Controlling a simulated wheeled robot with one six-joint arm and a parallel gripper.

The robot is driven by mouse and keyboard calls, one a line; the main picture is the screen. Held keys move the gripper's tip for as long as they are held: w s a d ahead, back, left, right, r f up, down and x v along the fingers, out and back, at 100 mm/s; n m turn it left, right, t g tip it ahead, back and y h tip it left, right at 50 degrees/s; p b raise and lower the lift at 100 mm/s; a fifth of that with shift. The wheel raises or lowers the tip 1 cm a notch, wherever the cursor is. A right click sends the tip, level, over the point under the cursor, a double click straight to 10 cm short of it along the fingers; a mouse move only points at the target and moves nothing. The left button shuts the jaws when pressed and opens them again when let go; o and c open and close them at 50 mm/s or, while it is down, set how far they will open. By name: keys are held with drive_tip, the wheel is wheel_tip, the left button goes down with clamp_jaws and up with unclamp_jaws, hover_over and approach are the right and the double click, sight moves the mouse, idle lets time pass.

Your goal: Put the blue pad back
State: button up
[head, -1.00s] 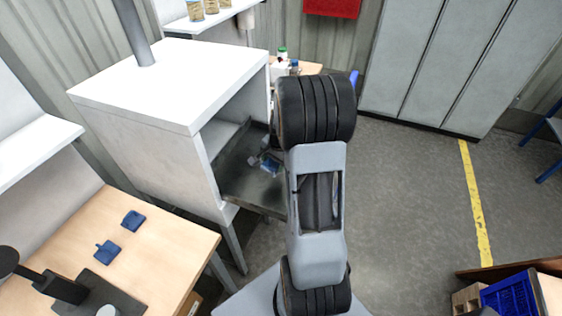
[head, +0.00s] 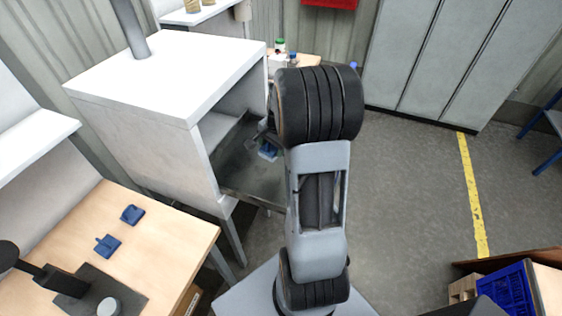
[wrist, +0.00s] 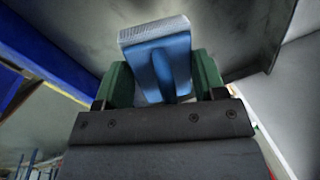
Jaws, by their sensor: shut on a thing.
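A blue pad (wrist: 165,62) with a pale, textured end face is held between the green fingers of my gripper (wrist: 163,82) in the wrist view. In the head view the same pad (head: 267,152) is small, over the dark metal floor (head: 262,185) of an open-fronted white cabinet (head: 150,150). My gripper is shut on it. My arm hides part of the cabinet opening, and I cannot tell whether the pad touches the floor. Two other blue pads (head: 132,214) (head: 108,245) lie on the wooden table at the left.
The wooden table (head: 165,255) carries a dark stand (head: 72,282) at the lower left. The cabinet's roof and side walls enclose the space around the pad. Blue crates (head: 508,292) stand at the lower right. Grey lockers (head: 440,60) stand behind open floor.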

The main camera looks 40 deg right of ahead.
drive_tip(key=shift+r, duration=2.75)
drive_tip(key=s+a, duration=0.5)
drive_tip(key=a, duration=0.4)
drive_tip(key=s+a, duration=0.6)
drive_tip(key=a, duration=0.4)
drive_tip(key=shift+s, duration=0.2)
